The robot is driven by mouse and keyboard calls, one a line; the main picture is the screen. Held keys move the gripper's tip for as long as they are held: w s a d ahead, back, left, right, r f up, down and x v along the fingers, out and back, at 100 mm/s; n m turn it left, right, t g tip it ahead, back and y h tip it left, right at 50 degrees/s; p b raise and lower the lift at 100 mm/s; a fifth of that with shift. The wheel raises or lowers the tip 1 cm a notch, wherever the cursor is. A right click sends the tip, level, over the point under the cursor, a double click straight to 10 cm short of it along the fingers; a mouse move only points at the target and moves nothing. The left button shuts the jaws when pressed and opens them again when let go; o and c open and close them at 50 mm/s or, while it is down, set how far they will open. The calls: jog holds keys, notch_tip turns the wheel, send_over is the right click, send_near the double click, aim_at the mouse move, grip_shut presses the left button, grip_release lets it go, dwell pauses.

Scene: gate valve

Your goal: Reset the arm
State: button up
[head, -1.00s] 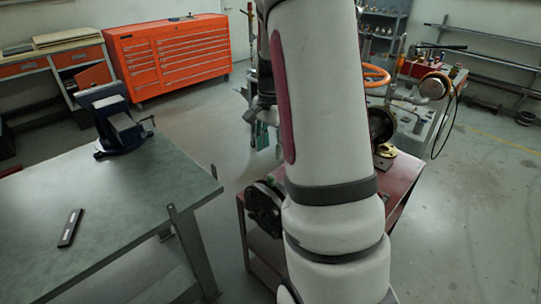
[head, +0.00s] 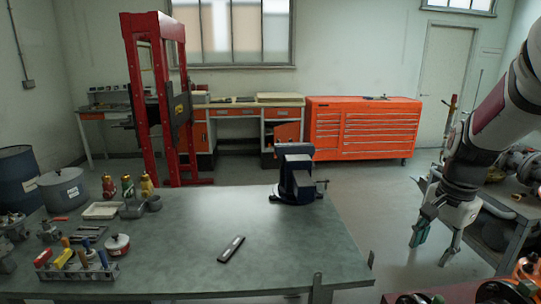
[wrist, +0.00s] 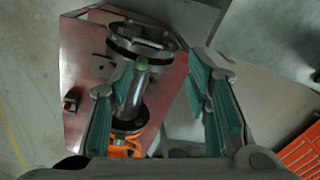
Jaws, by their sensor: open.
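My arm comes in at the right edge of the head view, bent downward. My gripper (head: 435,243) hangs at its end with teal finger pads spread apart and nothing between them. It is in the air to the right of the green workbench (head: 190,250). In the wrist view my open gripper (wrist: 163,100) points down over a red-topped table (wrist: 85,45). On that table a grey flanged valve part (wrist: 140,85) shows between and beyond the fingers, apparently not touched. An orange part (wrist: 125,147) sits at its lower end.
A blue vise (head: 295,175) and a dark flat bar (head: 231,249) are on the workbench. Tools and pots crowd its left end. A red press frame (head: 133,100) and an orange tool chest (head: 360,128) stand behind. A grey cart (head: 505,208) is close to my gripper's right.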

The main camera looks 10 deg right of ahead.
jog(key=s+a+r+n+t, duration=0.1)
jog(key=s+a+r+n, duration=0.25)
jog(key=a, duration=0.25)
jog(key=s+a+r+n+t, duration=0.1)
jog(key=s+a+r+n, duration=0.1)
jog(key=a+r+n, duration=0.3)
jog(key=s+a+n+t, duration=0.1)
jog(key=s+a+n, duration=0.5)
jog(key=s+a, duration=0.4)
jog(key=shift+a+r+t, duration=0.2)
jog(key=shift+r+t, duration=0.1)
jog(key=shift+t, duration=0.1)
